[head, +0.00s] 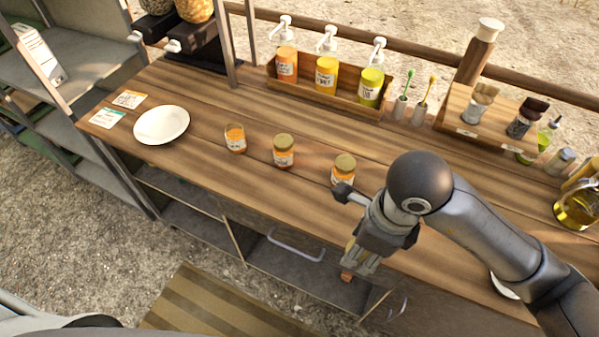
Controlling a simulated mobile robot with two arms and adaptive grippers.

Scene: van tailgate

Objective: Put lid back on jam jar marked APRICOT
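A small glass jar (235,138) with orange contents and a white label stands upright and without a lid on the wooden counter. Two similar jars with gold lids stand to its right, a middle jar (283,152) and a right jar (343,170). The label writing is too small to read. My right gripper (351,266) points down in front of the counter's front edge, below the right jar. A small orange-red patch shows at its tips; I cannot tell whether it is held. No loose lid is clearly visible. My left gripper is out of view.
A white plate (162,125) and two cards (129,99) lie at the left. A wooden rack with pump bottles (326,75) stands behind the jars. Toothbrush-like items in cups (401,105), a spice stand (462,131) and an oil jug (576,208) are at the right.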

